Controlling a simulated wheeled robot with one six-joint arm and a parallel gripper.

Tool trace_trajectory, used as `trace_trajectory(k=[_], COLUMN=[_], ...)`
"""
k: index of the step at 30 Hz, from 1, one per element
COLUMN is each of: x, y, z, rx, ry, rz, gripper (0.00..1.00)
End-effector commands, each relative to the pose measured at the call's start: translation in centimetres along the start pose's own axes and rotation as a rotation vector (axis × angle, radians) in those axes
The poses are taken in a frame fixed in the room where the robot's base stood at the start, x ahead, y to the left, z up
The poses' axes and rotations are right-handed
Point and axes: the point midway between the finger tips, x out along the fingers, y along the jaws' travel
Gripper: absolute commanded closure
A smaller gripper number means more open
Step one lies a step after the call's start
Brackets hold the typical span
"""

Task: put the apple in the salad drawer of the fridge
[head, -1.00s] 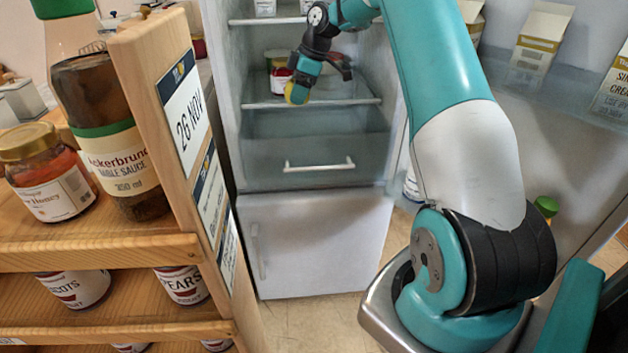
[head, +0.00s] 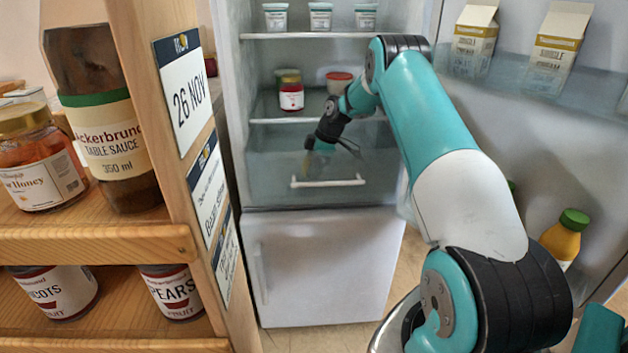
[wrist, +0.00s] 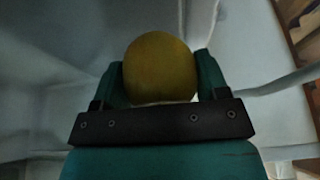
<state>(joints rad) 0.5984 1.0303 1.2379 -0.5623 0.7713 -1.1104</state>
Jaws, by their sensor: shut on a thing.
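The apple (wrist: 160,66), yellow-green and round, sits between the two fingers of my gripper (wrist: 158,82) in the wrist view. My gripper is shut on it. In the head view my gripper (head: 322,152) points down at the salad drawer (head: 272,180), below the lower shelf. Its tip and the apple look dim there, as if behind the drawer's translucent front. I cannot tell how deep the apple is or whether it touches the drawer floor. The drawer has a white bar handle (head: 328,182). The fridge (head: 228,110) stands open.
Jars (head: 291,92) stand on the lower shelf, left of my arm; tubs (head: 320,17) stand on the shelf above. The open door with cartons (head: 474,38) and a bottle (head: 562,238) is at right. A wooden rack (head: 95,245) with jars fills the left.

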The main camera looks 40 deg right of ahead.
Motion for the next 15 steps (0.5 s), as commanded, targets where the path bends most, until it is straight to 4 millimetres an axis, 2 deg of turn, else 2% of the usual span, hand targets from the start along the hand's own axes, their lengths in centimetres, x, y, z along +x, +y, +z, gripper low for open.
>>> trace_trajectory(k=[4,10,15], x=[1.1,3.9,4.1], y=[0.0,0.0,0.0], z=[0.5,1.6,1.7], rx=[0.002,0.001,0.001], ry=[-0.001,0.000,0.000], rz=[-0.001,0.000,0.002], gripper=[0.63,0.63,0.63])
